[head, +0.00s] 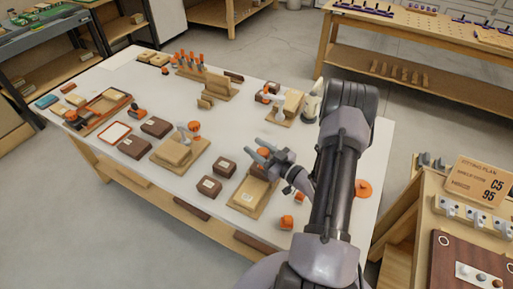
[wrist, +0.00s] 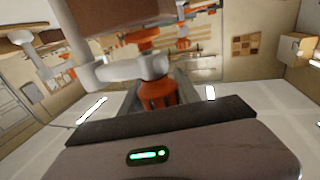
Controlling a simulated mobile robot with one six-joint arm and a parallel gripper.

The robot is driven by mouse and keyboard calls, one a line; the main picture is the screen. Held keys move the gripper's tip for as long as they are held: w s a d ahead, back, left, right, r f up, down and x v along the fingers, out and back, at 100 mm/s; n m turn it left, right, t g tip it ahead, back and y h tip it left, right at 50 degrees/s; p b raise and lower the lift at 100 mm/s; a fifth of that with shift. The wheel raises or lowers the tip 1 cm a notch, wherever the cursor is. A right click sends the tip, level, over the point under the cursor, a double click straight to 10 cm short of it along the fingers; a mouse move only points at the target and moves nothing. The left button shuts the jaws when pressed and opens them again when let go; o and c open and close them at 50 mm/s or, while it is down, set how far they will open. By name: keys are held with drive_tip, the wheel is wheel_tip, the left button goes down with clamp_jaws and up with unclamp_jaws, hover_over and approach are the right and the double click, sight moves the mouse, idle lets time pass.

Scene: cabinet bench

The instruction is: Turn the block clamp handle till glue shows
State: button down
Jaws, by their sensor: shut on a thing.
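The clamped wooden block (head: 249,191) lies on a tan board at the front of the white bench. Its clamp has an orange handle (wrist: 158,93) and a pale grey frame (wrist: 122,70), both close in the wrist view. My gripper (head: 260,152) is shut on the orange handle, which shows as a small orange patch between the fingers in the head view. The block looms at the top of the wrist view (wrist: 120,18). I see no clear glue at the joint; my gripper and the clamp hide part of the block.
Another clamped block (head: 172,151) stands to the left, and a third (head: 291,103) behind. Dark brown blocks (head: 223,167) lie beside the near board. Orange pieces (head: 287,222) and an orange disc (head: 362,188) lie on the right. A sign (head: 480,186) stands on the right-hand bench.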

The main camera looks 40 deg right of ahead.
sight(268, 149)
drive_tip(key=shift+f, duration=0.1)
